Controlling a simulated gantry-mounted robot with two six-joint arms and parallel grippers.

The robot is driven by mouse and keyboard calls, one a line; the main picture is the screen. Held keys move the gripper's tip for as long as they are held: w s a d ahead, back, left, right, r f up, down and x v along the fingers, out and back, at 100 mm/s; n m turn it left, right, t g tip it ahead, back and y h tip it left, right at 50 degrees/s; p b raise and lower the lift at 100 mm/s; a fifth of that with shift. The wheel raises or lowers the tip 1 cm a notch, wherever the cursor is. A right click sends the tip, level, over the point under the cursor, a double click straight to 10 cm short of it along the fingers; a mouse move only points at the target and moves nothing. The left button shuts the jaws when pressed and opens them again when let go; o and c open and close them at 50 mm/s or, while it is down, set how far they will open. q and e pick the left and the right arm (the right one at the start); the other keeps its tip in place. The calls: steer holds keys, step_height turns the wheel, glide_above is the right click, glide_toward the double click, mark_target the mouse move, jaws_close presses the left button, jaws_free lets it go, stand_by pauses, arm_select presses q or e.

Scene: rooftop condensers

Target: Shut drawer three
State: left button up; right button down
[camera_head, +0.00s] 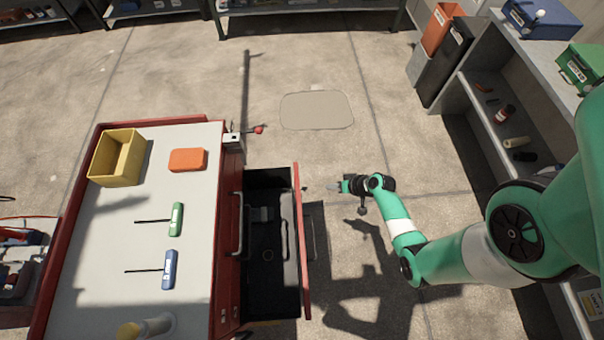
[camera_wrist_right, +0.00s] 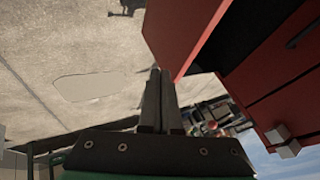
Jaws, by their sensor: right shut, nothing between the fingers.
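A red tool cabinet (camera_head: 228,200) with a pale top stands at left in the head view. One of its drawers is pulled out to the right; its dark inside (camera_head: 262,185) and red front panel (camera_head: 301,240) show. I cannot tell the drawer's number. My right gripper (camera_head: 333,187) is shut and empty, just outside the drawer front, pointing left towards it with a small gap in the picture. In the right wrist view, the shut fingers (camera_wrist_right: 156,80) are beside a red panel (camera_wrist_right: 185,35); contact cannot be told. My left gripper is not in view.
On the cabinet top are a yellow bin (camera_head: 117,157), an orange box (camera_head: 187,160), a green-handled tool (camera_head: 175,219) and a blue-handled one (camera_head: 169,268). A grey shelf unit (camera_head: 540,90) stands at right. The concrete floor between is clear.

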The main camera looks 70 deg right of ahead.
steer(key=w+f+b, duration=0.7)
steer(key=w+b, duration=0.2)
steer(key=shift+w+f, duration=0.4)
